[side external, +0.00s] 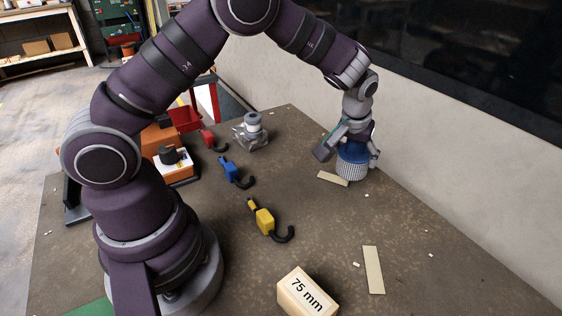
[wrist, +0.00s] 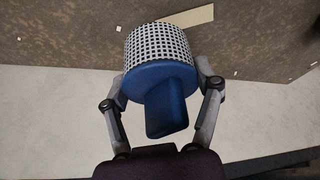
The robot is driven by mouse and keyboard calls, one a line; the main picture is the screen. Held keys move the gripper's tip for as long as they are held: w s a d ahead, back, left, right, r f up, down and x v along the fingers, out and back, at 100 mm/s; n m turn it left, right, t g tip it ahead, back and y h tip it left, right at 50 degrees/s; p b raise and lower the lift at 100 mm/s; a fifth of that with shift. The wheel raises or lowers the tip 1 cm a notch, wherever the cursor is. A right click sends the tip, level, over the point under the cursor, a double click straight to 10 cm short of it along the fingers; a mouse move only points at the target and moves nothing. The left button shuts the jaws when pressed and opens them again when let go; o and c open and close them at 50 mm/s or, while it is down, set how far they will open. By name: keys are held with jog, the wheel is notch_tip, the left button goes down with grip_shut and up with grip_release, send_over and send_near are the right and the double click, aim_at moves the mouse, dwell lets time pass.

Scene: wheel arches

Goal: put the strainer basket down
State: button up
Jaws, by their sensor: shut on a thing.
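The strainer basket (side external: 352,164) has a white-and-dark perforated wall and a blue top. My gripper (side external: 352,143) points down at the far right part of the table and is shut on it. In the wrist view the strainer basket (wrist: 158,50) sits between the two fingers of my gripper (wrist: 160,85), with its blue handle toward the palm. Its bottom looks at or very near the table top (side external: 330,220); I cannot tell whether it touches.
A beige strip (side external: 333,178) lies just left of the basket, another (side external: 373,269) nearer the front. Yellow (side external: 264,221), blue (side external: 231,169) and red (side external: 208,138) hooked items, a grey device (side external: 252,130) and a "75 mm" block (side external: 307,292) stand apart. A wall runs behind the table's right edge.

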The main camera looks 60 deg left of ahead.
aim_at(350, 174)
notch_tip(350, 174, down, 5)
jog(key=shift+r, duration=0.15)
jog(key=o, duration=1.2)
jog(key=shift+c, duration=0.2)
jog(key=s+d+r+m, duration=0.1)
jog(key=s+r, duration=0.3)
jog(key=r, duration=0.4)
jog(key=s+r, duration=0.4)
jog(key=r, duration=0.4)
jog(key=s+r+m+t+h, duration=0.1)
jog(key=s+m, duration=0.3)
jog(key=s, duration=0.8)
jog(key=shift+s+a+r+m+t+h, duration=0.35)
jog(key=shift+r+h, duration=0.25)
jog(key=shift+r, duration=0.3)
